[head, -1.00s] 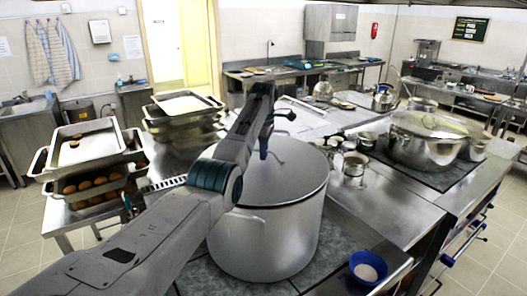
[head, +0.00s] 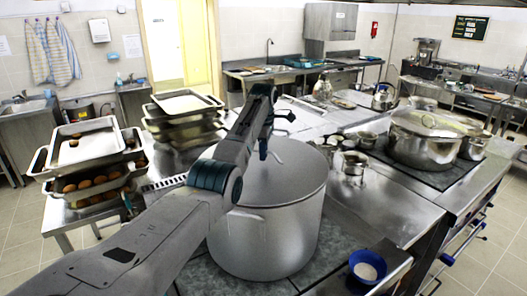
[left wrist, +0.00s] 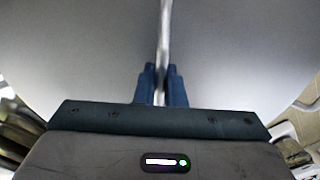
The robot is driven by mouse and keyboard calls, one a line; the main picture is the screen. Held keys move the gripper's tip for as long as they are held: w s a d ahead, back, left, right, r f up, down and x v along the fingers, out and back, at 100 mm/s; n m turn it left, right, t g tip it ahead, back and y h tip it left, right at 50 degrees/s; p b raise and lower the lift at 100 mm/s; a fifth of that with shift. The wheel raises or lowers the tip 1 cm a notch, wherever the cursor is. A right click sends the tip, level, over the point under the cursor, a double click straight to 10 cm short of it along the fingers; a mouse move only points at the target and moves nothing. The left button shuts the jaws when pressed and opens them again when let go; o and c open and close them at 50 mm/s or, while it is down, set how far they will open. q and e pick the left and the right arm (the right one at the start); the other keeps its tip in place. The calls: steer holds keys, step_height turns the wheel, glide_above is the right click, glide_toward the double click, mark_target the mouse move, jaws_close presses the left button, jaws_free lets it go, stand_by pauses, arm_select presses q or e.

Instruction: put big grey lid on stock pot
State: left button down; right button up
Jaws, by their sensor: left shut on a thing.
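The big grey lid (head: 298,165) lies over the mouth of the large grey stock pot (head: 265,243), roughly level and lined up with its rim. I cannot tell whether it rests fully on the rim all round. My left gripper (head: 263,152) is above the lid, pointing down at its middle. My arm hides part of the pot's left side. My right gripper is not in view.
A blue bowl (head: 367,267) stands at the front right of the pot. Another lidded pot (head: 425,145) and small metal pots (head: 354,163) stand to the right. Stacked trays (head: 88,145) are at the left. The steel counter (head: 385,205) right of the pot is mostly clear.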

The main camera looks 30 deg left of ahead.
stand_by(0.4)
arm_select(q)
steer(key=c, duration=1.4)
jaws_free()
steer(key=shift+c, duration=0.2)
steer(key=shift+s+f, duration=0.1)
steer(key=shift+s, duration=0.05)
steer(key=shift+r, duration=0.2)
step_height(320, 180, up, 4)
steer(key=b, duration=0.2)
steer(key=shift+b, duration=0.4)
step_height(320, 180, up, 5)
steer(key=shift+d+r+b, duration=0.1)
steer(key=shift+r+b, duration=0.1)
steer(key=shift+b, duration=0.1)
steer(key=shift+r, duration=0.6)
